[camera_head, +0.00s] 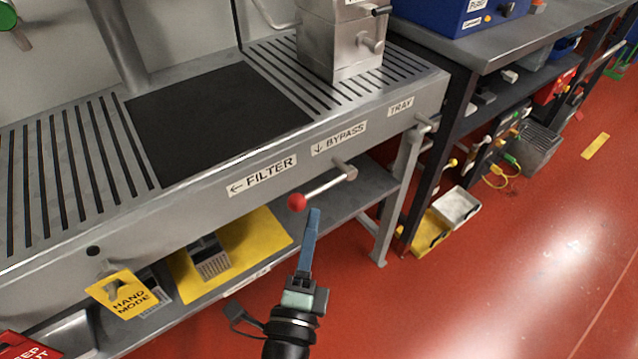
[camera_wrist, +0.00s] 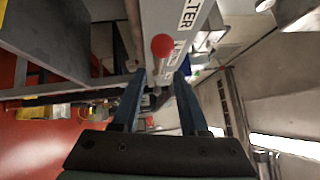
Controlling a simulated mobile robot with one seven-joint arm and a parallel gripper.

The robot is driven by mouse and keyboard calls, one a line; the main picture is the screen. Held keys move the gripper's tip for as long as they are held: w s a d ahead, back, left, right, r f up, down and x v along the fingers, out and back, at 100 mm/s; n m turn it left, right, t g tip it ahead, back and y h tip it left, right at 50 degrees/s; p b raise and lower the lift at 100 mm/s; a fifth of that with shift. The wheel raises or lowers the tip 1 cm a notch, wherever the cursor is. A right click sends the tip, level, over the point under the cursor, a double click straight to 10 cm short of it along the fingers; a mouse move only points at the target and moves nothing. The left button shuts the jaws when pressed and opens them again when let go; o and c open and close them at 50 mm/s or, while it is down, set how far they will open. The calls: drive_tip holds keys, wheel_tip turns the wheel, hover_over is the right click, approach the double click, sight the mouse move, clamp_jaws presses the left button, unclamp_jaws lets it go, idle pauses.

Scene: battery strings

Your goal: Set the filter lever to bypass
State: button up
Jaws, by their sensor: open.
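The filter lever is a metal rod with a red ball knob (camera_head: 297,202) on the front face of the steel bench. Its rod (camera_head: 325,185) runs from a pivot (camera_head: 349,172) leftward and slightly down, below the label FILTER (camera_head: 262,176) with a left arrow. The label BYPASS (camera_head: 339,138) with a down arrow is above the rod. My gripper (camera_head: 314,212) is just right of and below the knob. In the wrist view, my gripper (camera_wrist: 160,76) is open, and the red knob (camera_wrist: 162,45) shows beyond the gap between its fingertips. I cannot tell whether they touch.
A yellow HAND MODE tag (camera_head: 124,296) hangs at the lower left. A lower shelf (camera_head: 355,200) with a yellow sheet (camera_head: 262,240) lies under the bench. A bench leg (camera_head: 398,195) stands right of the lever. The red floor in front is clear.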

sight(319, 188)
drive_tip(key=x, duration=0.8)
clamp_jaws()
drive_tip(key=shift+f, duration=0.1)
idle(1.2)
